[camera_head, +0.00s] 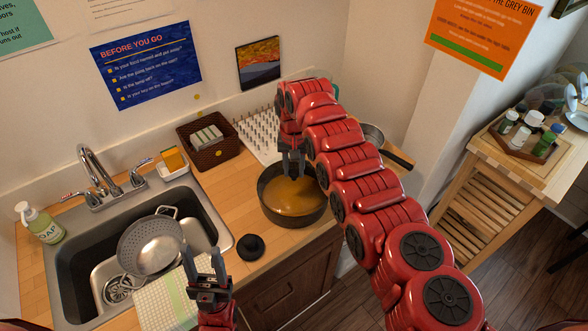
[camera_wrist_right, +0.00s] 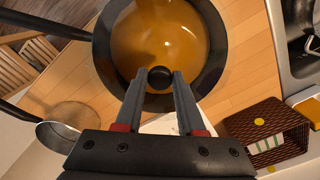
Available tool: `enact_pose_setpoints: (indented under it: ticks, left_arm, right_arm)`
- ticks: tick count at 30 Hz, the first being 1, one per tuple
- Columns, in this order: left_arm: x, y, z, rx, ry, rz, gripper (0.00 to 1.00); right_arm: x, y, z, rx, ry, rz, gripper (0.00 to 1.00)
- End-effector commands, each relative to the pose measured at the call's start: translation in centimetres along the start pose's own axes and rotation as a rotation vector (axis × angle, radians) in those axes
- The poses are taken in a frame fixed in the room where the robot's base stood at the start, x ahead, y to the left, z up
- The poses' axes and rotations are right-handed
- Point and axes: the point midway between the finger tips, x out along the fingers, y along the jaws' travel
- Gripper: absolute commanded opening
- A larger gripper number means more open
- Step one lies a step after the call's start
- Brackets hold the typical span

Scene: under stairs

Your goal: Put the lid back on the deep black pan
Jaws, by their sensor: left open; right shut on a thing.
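The deep black pan (camera_head: 292,218) stands on the wooden counter, its inside showing orange-brown; it also shows in the right wrist view (camera_wrist_right: 218,45). My right gripper (camera_head: 291,172) points down over the pan. In the right wrist view my right gripper (camera_wrist_right: 160,85) is shut on a round black knob (camera_wrist_right: 160,77), which looks like the lid's knob. The lid appears see-through, so its edge is hard to make out. I cannot tell whether it touches the pan's rim. My left gripper (camera_head: 207,268) is open and empty near the counter's front edge.
A small black round piece (camera_head: 249,246) lies left of the pan. The sink (camera_head: 75,270) with a colander (camera_head: 150,245) is at left. A brown basket (camera_head: 208,154) and white spiked rack (camera_head: 258,138) are behind; another pan (camera_head: 372,133) is beyond my right arm.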

Motion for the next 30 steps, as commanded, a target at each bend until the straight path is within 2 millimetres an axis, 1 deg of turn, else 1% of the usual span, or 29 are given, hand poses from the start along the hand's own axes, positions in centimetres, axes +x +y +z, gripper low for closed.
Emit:
enact_pose_setpoints:
  ticks: [3, 14, 30]
  left_arm:
    - [-0.4, 0.0, 0.1, 0.0, 0.0, 0.0, 0.5]
    - [-0.4, 0.0, 0.1, 0.0, 0.0, 0.0, 0.5]
    - [-1.4, 0.1, 0.2, 0.0, 0.0, 0.0, 0.5]
  right_arm:
    - [0.1, -0.1, -0.1, 0.0, 0.002, -0.001, 0.0]
    - [0.0, 0.0, 0.0, 0.0, 0.001, 0.0, 0.0]
    - [1.3, 0.0, 0.0, -0.001, 0.0, 0.0, 0.0]
